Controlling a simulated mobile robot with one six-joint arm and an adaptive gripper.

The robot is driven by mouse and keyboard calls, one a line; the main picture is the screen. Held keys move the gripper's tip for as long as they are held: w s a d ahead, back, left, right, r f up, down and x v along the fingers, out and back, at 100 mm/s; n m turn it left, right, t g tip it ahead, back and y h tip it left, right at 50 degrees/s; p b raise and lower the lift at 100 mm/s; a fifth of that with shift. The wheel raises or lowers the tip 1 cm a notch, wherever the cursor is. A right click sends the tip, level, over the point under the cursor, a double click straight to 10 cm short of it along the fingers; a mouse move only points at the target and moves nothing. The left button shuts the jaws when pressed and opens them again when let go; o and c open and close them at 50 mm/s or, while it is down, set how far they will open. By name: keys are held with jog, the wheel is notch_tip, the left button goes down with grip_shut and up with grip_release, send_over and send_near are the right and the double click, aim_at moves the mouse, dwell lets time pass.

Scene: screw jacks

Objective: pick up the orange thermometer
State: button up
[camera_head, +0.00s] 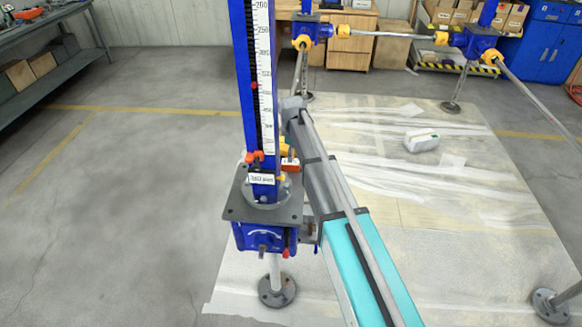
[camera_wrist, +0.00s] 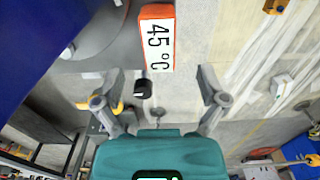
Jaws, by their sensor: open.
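The orange thermometer (camera_wrist: 157,38) shows in the wrist view as an orange-edged block with a white face reading "45 °C". A black round end (camera_wrist: 142,88) shows just below it, though I cannot tell whether it belongs to it. My gripper (camera_wrist: 158,78) is open and empty, one finger to each side, with the thermometer ahead of and between the fingertips. No contact shows. In the head view a small orange and white piece (camera_head: 290,164), likely the thermometer, sits beside the blue column above the jack's plate.
The blue screw jack column (camera_head: 246,80) with its white scale stands close to my arm, above a grey plate (camera_head: 238,212). Other blue jacks (camera_head: 478,40) and connecting shafts (camera_head: 390,35) stand behind. A white object (camera_head: 421,140) lies on the floor sheet. Floor at left is clear.

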aim_at(291, 166)
jog(key=shift+a+f+b, duration=0.15)
jog(key=shift+f+b, duration=2.15)
jog(key=shift+f, duration=0.2)
grip_shut()
